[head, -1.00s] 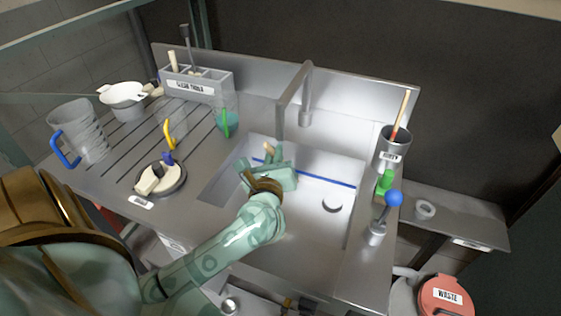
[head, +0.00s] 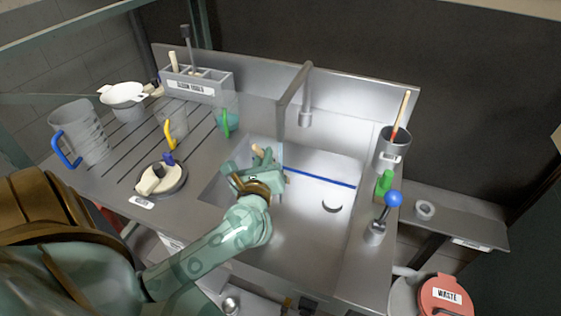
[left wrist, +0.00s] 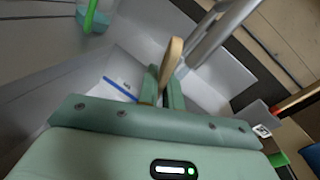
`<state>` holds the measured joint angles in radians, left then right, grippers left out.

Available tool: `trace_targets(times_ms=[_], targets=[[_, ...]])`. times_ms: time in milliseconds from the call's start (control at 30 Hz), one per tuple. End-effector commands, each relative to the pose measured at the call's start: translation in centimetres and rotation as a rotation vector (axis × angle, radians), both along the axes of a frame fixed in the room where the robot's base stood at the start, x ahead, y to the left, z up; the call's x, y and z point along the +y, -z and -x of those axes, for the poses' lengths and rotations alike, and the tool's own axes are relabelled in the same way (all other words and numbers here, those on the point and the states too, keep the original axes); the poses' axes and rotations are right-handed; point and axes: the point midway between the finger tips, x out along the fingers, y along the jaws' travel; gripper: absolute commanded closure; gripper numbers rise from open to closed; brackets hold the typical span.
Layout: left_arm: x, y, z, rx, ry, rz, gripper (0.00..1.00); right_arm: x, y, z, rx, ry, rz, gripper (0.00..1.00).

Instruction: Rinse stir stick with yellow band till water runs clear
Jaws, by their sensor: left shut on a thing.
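My left gripper (head: 257,162) is over the left part of the steel sink (head: 310,235), shut on a pale wooden stick (head: 258,150). The stick's end sticks up from between the fingers, and it also shows in the left wrist view (left wrist: 172,62). Its lower part is hidden by the gripper, and I cannot see a yellow band on it. The grey tap (head: 295,85) arches over the sink, its spout just behind and right of the gripper. I cannot make out clearly whether water runs. My right gripper is not in view.
A grey cup (head: 392,152) with a red-banded stick (head: 402,112) stands right of the sink, near a blue-knobbed holder (head: 376,233). Jugs with blue (head: 66,150), yellow (head: 170,134) and green (head: 226,123) handles stand on the left drainboard. The sink's right side is free.

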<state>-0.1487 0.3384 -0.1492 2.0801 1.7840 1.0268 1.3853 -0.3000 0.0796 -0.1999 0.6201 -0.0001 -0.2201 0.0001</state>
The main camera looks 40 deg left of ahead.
Motion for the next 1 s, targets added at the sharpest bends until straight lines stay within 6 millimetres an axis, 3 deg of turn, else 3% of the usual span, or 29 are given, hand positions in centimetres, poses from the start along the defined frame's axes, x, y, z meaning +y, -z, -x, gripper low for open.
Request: trace_targets(times_ms=[533, 1000], targets=[[0.9, 0.0, 5.1, 0.001, 0.0, -0.002, 1.0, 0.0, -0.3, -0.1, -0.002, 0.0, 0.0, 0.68], [1.0, 0.0, 5.7, -0.001, 0.001, -0.001, 1.0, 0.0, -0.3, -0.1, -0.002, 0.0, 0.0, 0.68]])
